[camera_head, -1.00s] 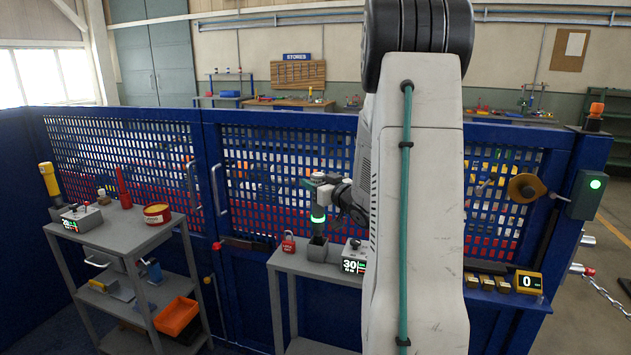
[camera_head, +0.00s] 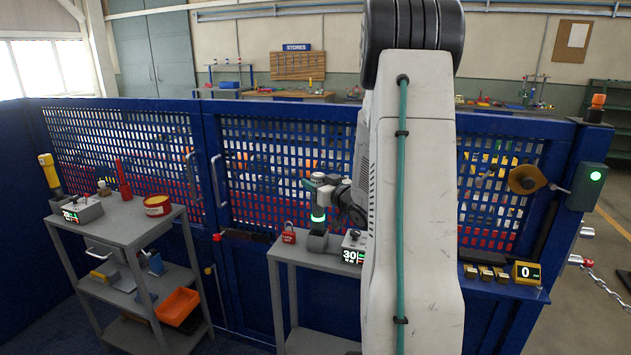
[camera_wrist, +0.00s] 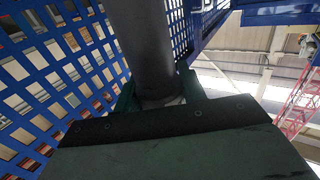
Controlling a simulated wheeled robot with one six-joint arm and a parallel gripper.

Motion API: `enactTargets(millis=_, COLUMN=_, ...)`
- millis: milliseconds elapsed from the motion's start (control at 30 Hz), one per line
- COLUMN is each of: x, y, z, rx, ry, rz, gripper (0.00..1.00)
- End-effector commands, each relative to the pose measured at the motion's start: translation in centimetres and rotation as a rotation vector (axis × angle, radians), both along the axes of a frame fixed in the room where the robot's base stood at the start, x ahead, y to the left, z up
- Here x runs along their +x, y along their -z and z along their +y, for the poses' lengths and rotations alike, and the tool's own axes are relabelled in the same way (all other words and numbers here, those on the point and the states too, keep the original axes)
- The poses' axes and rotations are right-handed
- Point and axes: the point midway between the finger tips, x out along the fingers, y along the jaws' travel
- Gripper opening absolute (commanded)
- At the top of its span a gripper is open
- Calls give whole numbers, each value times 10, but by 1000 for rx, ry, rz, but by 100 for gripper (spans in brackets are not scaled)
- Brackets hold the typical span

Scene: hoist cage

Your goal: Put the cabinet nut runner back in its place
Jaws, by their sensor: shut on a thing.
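A dark grey cylinder (camera_wrist: 143,45), which I take to be the nut runner, stands out from my gripper (camera_wrist: 158,92) in the wrist view. The jaws are shut around its near end, and its far end runs out of frame. In the head view my wrist with a glowing green ring is over a small grey holder (camera_head: 317,242) on the middle bench (camera_head: 290,252). The held tool cannot be told apart there, nor whether it touches the holder. A control box reading 30 (camera_head: 351,256) is just right of the holder.
A red padlock (camera_head: 288,233) stands close left of the holder. Blue mesh panels (camera_head: 270,165) rise right behind the bench. A left cart (camera_head: 120,225) carries a yellow-topped tool (camera_head: 48,172), a control box and a red tin (camera_head: 157,205). A counter box (camera_head: 527,273) sits right.

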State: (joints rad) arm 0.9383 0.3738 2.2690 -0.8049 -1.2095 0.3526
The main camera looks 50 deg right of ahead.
Motion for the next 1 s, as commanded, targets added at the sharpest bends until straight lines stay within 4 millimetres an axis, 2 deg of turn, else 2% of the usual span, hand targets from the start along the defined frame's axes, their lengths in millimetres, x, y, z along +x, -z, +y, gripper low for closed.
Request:
enactTargets(millis=133, x=0, y=4, z=0, rx=-1, ry=0, rz=-1, gripper=0)
enactTargets(millis=167, x=0, y=4, z=0, rx=-1, ry=0, rz=-2, gripper=43)
enactTargets(millis=233, x=0, y=3, z=0, rx=-2, ry=0, rz=-2, gripper=63)
enactTargets(millis=267, x=0, y=3, z=0, rx=-1, ry=0, rz=-2, gripper=66)
enactTargets(millis=567, x=-2, y=4, z=0, rx=0, ry=0, rz=1, gripper=66)
enactTargets(millis=667, x=-12, y=4, z=2, rx=-1, ry=1, rz=1, gripper=66)
enactTargets(millis=1000, x=-66, y=3, z=12, rx=-1, ry=3, rz=-1, gripper=66)
